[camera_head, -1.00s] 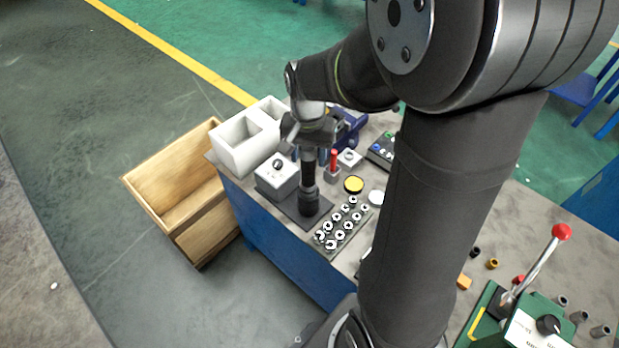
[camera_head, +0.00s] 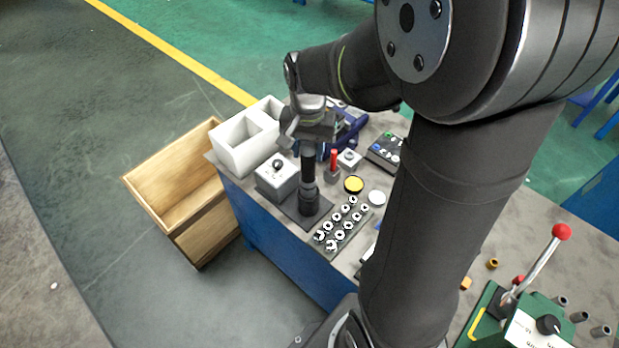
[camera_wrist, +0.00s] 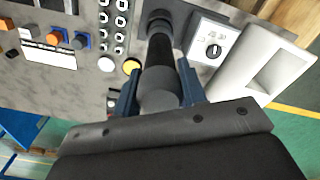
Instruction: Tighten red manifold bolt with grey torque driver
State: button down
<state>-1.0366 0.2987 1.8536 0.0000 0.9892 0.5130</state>
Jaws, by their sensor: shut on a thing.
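My gripper (camera_head: 309,143) is shut on the grey and black torque driver (camera_head: 308,178), which stands nearly upright below it. In the wrist view my gripper's blue fingers (camera_wrist: 158,90) lie on both sides of the driver's grey body (camera_wrist: 160,68). The driver's lower end is at a dark plate (camera_head: 294,206); I cannot tell whether it touches. A red upright pin (camera_head: 334,158) stands in a small grey block just right of the driver. I cannot tell whether this is the red manifold bolt. A plate with several white-ringed fittings (camera_head: 340,228) lies in front right; no red shows there.
A white box with a knob (camera_head: 277,178) and a white open bin (camera_head: 243,146) stand left of the driver. A yellow disc (camera_head: 354,184) and a white disc (camera_head: 377,197) lie right of it. A wooden crate (camera_head: 190,222) stands beside the bench. A green lever unit (camera_head: 535,315) is front right.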

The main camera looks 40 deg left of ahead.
jog(key=shift+r, duration=4.9)
jog(key=shift+w, duration=0.55)
jog(key=w+d+m, duration=0.2)
jog(key=w+d, duration=0.1)
jog(key=w, duration=0.8)
jog(key=w+d+m, duration=0.2)
jog(key=w+d, duration=0.1)
jog(key=w, duration=0.9)
jog(key=w+d+m, duration=0.2)
jog(key=w+d, duration=0.2)
jog(key=w, duration=0.8)
jog(key=shift+r, duration=0.4)
jog(key=shift+f, duration=0.15)
